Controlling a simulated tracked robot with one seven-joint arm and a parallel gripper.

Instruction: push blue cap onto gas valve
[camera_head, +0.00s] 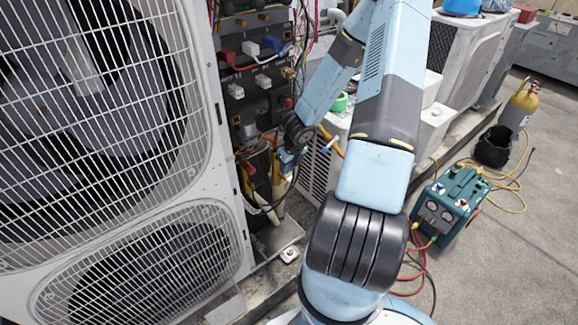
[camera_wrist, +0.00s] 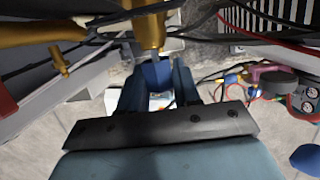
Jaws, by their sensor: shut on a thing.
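In the wrist view, my gripper (camera_wrist: 157,70) is shut on a blue cap (camera_wrist: 155,76), with one dark blue finger on each side of it. A brass gas valve (camera_wrist: 151,30) comes down from the top of that view, and its lower end meets or nearly meets the cap. I cannot tell whether the cap touches it or sits over it. In the head view, my gripper (camera_head: 286,160) is small, beside the open side of the condenser near brass pipework. The cap cannot be made out there.
The condenser (camera_head: 222,195) with grilles fills the left of the head view. Wires and pipes crowd its open service bay (camera_head: 255,85). A green recovery machine (camera_head: 447,205) with hoses, a black bucket (camera_head: 493,147) and a yellow-topped cylinder (camera_head: 520,105) stand on the roof at right.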

